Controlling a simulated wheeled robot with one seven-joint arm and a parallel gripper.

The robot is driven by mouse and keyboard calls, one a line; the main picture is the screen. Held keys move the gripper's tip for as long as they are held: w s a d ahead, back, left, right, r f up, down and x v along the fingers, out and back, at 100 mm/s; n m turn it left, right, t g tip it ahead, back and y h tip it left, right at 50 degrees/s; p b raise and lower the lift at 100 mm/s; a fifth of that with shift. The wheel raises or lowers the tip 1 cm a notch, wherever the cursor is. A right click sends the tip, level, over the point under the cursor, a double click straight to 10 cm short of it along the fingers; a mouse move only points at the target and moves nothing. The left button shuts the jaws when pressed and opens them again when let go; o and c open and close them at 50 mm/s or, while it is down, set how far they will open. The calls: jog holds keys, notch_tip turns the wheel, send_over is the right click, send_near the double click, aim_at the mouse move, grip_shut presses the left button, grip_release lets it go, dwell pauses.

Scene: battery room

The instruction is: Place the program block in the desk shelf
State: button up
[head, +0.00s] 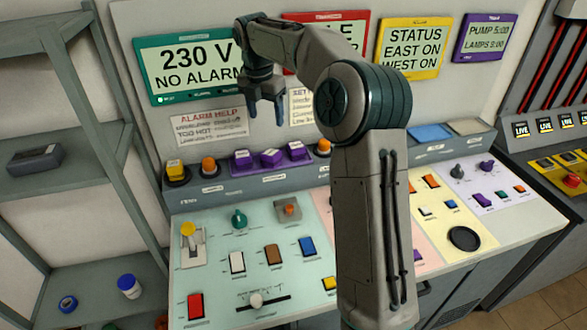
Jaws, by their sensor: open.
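My gripper (266,112) is open and empty, pointing down in front of the wall panels, above the back ledge of the console. No object can be surely told as the program block. A dark grey block (35,159) lies on the middle board of the rack at left, well away from my gripper. Which surface is the desk shelf is also unclear. My arm hides part of the console's middle.
The sloped console (200,262) carries switches, knobs and a slider. A blue pad (431,133) and a pale pad (467,127) lie at its back right.

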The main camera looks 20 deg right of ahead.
jog(key=s+r+m+t, duration=0.1)
jog(key=s+r+m, duration=0.2)
jog(key=s+m, duration=1.15)
jog(key=s+d+f+m+t, duration=0.1)
jog(key=s+f+m, duration=0.2)
jog(key=s+m, duration=0.3)
jog(key=s+d+f+m+y, duration=0.1)
jog(key=s+f+m, duration=0.3)
jog(key=s, duration=1.1)
jog(key=shift+s+f+m+t, duration=0.25)
jog(key=shift+m+t, duration=0.15)
jog(key=shift+m, duration=0.85)
